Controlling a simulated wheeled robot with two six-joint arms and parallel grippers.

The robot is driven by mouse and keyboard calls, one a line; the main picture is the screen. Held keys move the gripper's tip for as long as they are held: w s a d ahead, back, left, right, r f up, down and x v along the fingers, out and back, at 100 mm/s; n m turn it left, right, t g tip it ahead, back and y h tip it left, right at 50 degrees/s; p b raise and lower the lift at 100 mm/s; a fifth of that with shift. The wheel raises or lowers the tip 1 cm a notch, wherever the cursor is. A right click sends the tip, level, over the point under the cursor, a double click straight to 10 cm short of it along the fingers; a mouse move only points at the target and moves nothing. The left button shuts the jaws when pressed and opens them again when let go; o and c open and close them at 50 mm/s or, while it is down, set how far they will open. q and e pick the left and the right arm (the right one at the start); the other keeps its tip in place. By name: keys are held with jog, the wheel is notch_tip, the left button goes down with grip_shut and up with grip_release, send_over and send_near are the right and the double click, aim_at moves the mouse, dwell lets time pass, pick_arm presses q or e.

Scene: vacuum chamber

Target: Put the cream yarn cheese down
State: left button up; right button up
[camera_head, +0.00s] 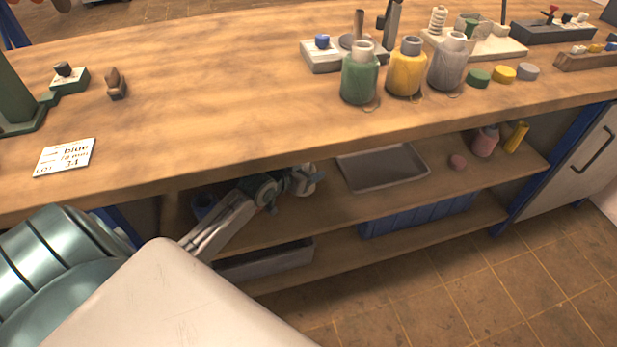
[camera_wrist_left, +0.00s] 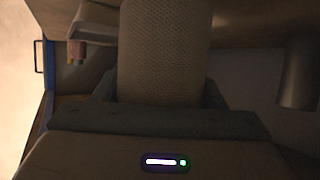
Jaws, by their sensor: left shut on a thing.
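My left gripper (camera_head: 291,186) reaches in under the table top, over the upper shelf and left of a grey tray (camera_head: 383,187). It is shut on the cream yarn cheese (camera_head: 308,174), which shows as a small pale piece at the fingertips. In the left wrist view the yarn cheese (camera_wrist_left: 165,45) is large, with a fine woven texture, between the fingers of my gripper (camera_wrist_left: 165,98). I cannot tell whether it touches the shelf. My right gripper is out of view.
A pink bottle (camera_head: 485,141), a pink cap and a yellow cylinder (camera_head: 516,136) stand at the right of the upper shelf. Blue (camera_head: 418,215) and grey (camera_head: 265,260) bins sit below. The table top (camera_head: 220,90) hangs over the arm; green, yellow and grey bottles stand on it.

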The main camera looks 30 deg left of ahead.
pick_arm(q)
jog(key=shift+w+f, duration=0.15)
jog(key=shift+w, duration=0.4)
jog(key=shift+f+b, duration=0.4)
jog(key=shift+f, duration=1.25)
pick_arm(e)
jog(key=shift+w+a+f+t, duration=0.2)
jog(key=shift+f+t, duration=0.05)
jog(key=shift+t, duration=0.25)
pick_arm(q)
jog(key=o, duration=1.1)
jog(key=shift+f, duration=0.1)
